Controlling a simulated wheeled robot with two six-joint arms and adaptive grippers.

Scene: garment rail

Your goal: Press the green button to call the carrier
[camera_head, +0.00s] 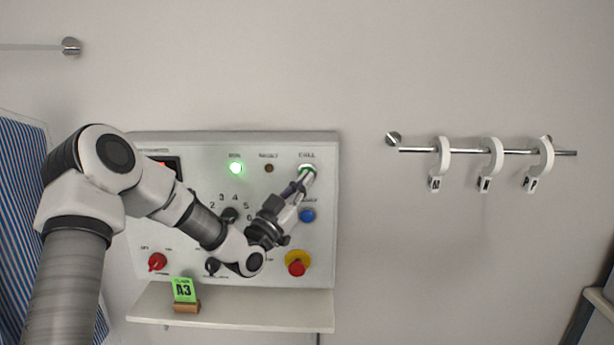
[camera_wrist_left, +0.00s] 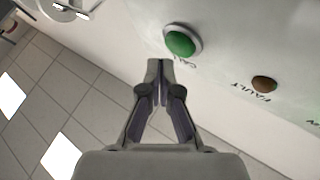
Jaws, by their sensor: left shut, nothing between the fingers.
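The green button (camera_wrist_left: 180,43) sits in a pale ring under the label CALL in the left wrist view. In the head view the CALL button (camera_head: 308,167) is at the panel's upper right, partly covered by my fingertips. My left gripper (camera_head: 302,184) is shut and empty, its tips pointing up at the button. In the left wrist view its fingertips (camera_wrist_left: 160,64) appear just below and left of the green cap. I cannot tell whether they touch it. My right gripper is not in view.
The control panel (camera_head: 200,150) carries a lit green lamp (camera_head: 235,168), a dark FAULT lamp (camera_head: 269,168), a blue button (camera_head: 307,215), a red-and-yellow stop button (camera_head: 297,263) and knobs. A shelf (camera_head: 250,310) below holds a green A3 card (camera_head: 183,290). A rail (camera_head: 470,151) with white hooks is right.

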